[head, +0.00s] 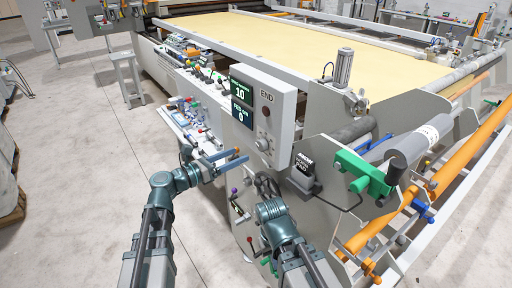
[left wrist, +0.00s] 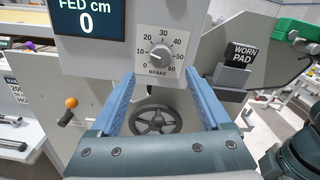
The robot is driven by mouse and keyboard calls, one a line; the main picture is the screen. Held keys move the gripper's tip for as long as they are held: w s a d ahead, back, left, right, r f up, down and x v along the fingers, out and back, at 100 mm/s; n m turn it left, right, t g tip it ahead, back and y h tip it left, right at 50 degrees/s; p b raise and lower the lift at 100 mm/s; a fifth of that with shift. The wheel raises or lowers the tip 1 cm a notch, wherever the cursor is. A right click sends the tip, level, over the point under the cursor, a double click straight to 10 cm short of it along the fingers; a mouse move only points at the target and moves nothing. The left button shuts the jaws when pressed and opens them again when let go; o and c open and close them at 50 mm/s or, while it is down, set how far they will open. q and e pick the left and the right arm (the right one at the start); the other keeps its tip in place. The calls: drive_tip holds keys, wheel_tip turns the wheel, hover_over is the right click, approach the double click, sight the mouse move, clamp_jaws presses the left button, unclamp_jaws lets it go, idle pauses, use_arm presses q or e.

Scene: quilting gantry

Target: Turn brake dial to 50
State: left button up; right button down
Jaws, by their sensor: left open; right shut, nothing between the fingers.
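The brake dial (left wrist: 160,53) is a round grey knob on a white plate with marks from 0 to 60 and the word BRAKE. Its pointer appears turned to the lower left, near 10. In the head view the dial (head: 262,144) sits low on the face of the grey control box. My left gripper (left wrist: 158,80) is open and empty, its two blue fingers spread below and either side of the dial, apart from it. In the head view the left gripper (head: 228,160) is left of the box. My right arm shows, but its fingers are hidden.
A screen (head: 241,93) on the box reads 10 above a FED cm screen (head: 241,115) reading 0. A dark handwheel (left wrist: 155,121) lies below the dial. A worn pad holder (left wrist: 236,75) juts out to the right. An orange-knobbed lever (left wrist: 69,107) stands left. Open floor lies left.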

sight(259, 146)
use_arm(q)
drive_tip(key=x, duration=0.8)
drive_tip(key=shift+w+d, duration=0.2)
drive_tip(key=shift+d, duration=0.1)
clamp_jaws()
